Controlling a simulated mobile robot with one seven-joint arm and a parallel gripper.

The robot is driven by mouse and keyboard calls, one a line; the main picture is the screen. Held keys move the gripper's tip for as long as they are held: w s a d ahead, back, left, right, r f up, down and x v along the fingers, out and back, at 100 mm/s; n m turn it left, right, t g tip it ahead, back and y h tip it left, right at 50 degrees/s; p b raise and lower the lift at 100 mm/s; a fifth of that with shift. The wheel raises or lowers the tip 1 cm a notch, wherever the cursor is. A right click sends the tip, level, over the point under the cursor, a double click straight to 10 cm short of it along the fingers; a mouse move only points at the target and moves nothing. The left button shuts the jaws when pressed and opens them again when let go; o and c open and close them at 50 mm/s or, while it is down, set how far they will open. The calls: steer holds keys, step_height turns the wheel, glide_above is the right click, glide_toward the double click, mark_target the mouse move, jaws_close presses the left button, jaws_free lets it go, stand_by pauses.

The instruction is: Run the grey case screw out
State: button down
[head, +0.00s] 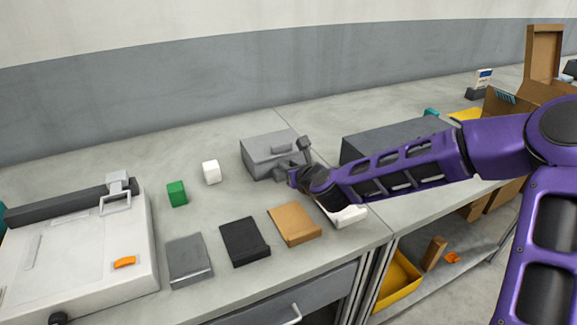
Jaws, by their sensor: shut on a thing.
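The grey case (262,149) sits on the bench near the middle of the head view, with a small raised handle or latch on it. My gripper (285,171) reaches in from the right and is at the case's front right side. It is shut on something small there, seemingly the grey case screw. The screw itself is hidden by the fingers or too small to make out. I cannot tell how far out it stands.
A white block (211,172) and a green block (177,194) stand left of the case. Grey (189,260), black (245,242) and tan (294,224) flat boxes lie in front. A white machine (85,255) fills the left. A dark grey box (390,140) stands behind my arm.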

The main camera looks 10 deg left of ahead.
steer(key=n+y, duration=0.1)
steer(key=n+g+y, duration=0.1)
steer(key=n+g, duration=0.1)
steer(key=shift+w+d+y, duration=0.25)
steer(key=shift+y, duration=0.15)
steer(key=c, duration=1)
jaws_free()
steer(key=shift+s, duration=0.1)
steer(key=p+v, duration=0.3)
steer(key=v, duration=1.4)
steer(key=shift+d+r+p, duration=0.15)
steer(key=shift+r+p, duration=0.1)
steer(key=shift+p, duration=0.1)
